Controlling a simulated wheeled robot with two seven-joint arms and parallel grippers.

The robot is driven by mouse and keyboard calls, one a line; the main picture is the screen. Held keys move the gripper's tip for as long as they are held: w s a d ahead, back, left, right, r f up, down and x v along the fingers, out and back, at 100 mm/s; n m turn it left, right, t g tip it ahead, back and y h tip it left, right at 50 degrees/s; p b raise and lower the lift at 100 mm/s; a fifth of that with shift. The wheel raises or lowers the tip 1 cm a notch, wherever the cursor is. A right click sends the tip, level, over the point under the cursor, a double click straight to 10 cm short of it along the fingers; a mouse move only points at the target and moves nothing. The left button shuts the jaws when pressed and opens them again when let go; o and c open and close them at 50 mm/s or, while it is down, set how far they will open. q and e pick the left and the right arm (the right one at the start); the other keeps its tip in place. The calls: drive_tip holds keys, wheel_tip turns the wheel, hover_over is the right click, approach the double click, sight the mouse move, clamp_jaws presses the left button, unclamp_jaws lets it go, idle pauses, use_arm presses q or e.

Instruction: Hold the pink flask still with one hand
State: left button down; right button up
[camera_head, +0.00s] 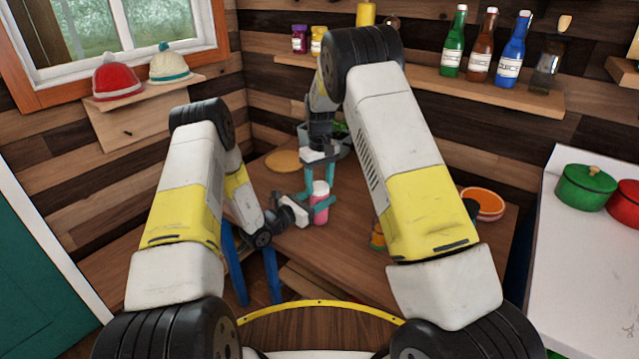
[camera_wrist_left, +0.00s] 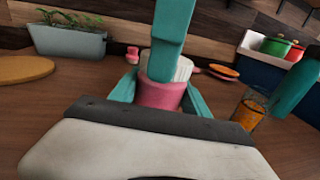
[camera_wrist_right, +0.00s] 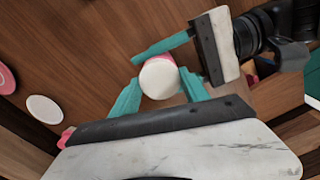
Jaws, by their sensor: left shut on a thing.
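The pink flask (camera_head: 320,212) stands upright on the wooden table, with a white lid (camera_head: 321,187) on top. My left gripper (camera_head: 314,206) comes in from the left and is shut on the flask's pink body. In the left wrist view the pink body (camera_wrist_left: 160,97) sits between its teal fingers. My right gripper (camera_head: 319,175) points down from above. In the right wrist view its fingers are apart, one on each side of the white lid (camera_wrist_right: 160,79). One of its fingers hides part of the lid in the left wrist view. I cannot tell whether they touch the lid.
A grey planter (camera_wrist_left: 72,41) and a round wooden board (camera_head: 283,160) lie behind the flask. An orange glass-like item (camera_wrist_left: 250,120) stands to the right, with an orange dish (camera_head: 483,203) farther right. The bottle shelf (camera_head: 520,92) runs along the back wall.

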drive_tip(key=c, duration=0.4)
drive_tip(key=o, duration=1.7)
drive_tip(key=shift+r, duration=0.1)
wheel_tip(320, 180, up, 12)
drive_tip(key=shift+f, duration=0.1)
use_arm(q)
drive_tip(key=shift+c, duration=2.2)
unclamp_jaws()
